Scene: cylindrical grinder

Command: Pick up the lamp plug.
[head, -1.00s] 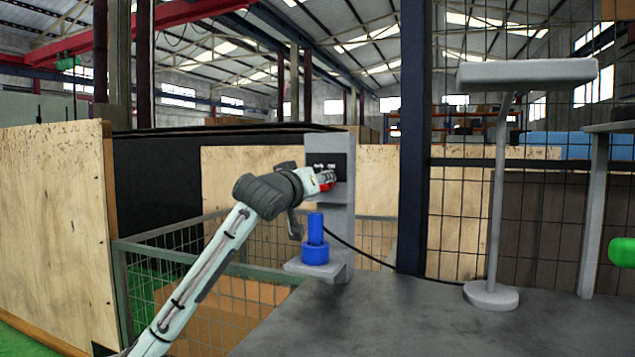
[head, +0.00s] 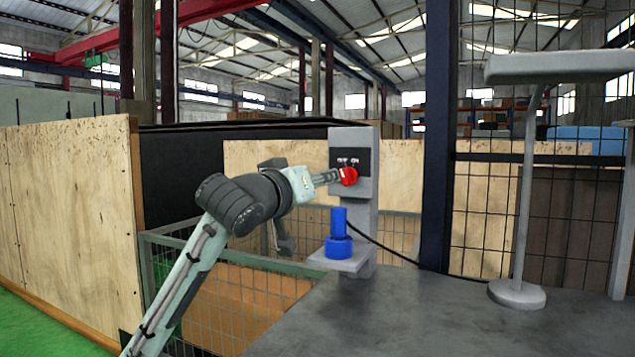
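A blue stepped piece (head: 339,238), apparently the lamp plug, stands upright on a small ledge (head: 343,262) of a grey post (head: 366,213). A black cable (head: 385,248) runs behind it toward the right; its exact joint with the plug is hidden. A grey lamp (head: 524,200) stands on the table at the right. My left gripper (head: 334,177) is above and slightly left of the plug, apart from it. Its tips are beside or touching a red knob (head: 348,176); I cannot tell which, nor whether they are open. My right gripper is not in view.
The knob sits on a black panel (head: 352,158) with white lettering on the post. A wire-mesh barrier (head: 220,262) runs left of the post. A dark blue pillar (head: 437,140) rises behind the table. The grey tabletop (head: 420,320) is clear between plug and lamp.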

